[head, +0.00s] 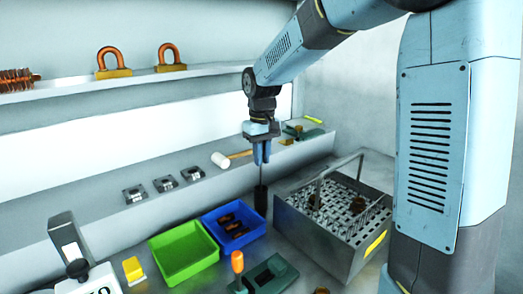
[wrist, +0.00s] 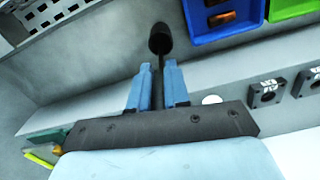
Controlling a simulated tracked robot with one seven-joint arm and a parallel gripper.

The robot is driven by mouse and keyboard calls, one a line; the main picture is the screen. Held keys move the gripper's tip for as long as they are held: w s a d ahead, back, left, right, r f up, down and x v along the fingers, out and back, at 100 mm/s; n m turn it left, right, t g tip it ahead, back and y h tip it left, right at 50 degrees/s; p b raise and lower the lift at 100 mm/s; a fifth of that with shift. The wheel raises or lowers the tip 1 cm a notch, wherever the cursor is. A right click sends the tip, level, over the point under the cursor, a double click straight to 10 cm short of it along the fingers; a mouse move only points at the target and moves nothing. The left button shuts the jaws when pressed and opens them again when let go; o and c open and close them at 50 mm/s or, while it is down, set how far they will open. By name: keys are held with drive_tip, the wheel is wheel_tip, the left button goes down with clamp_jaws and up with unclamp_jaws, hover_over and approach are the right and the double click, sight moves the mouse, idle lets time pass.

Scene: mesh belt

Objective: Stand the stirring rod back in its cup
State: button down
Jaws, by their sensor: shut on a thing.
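My gripper (head: 262,163) is shut on the thin dark stirring rod (head: 261,176) and points straight down. The rod hangs upright below the fingers. The black cup (head: 261,202) stands on the bench directly under it, and the rod's lower end meets the cup's mouth. In the wrist view, the rod (wrist: 161,64) runs from between the blue fingertips (wrist: 158,72) to the dark cup (wrist: 160,38). The cup's inside is too dark to tell how deep the tip reaches.
A metal basket (head: 293,213) with a raised handle stands close right of the cup. A blue bin (head: 207,233) and green bin (head: 160,267) stand to the left. Behind, a ledge holds a white-headed mallet (head: 220,160) and several metal blocks (head: 164,184).

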drive_tip(key=shift+f, duration=1.4)
drive_tip(key=c, duration=1)
unclamp_jaws()
wheel_tip(320, 180, up, 14)
drive_tip(key=shift+f, duration=0.15)
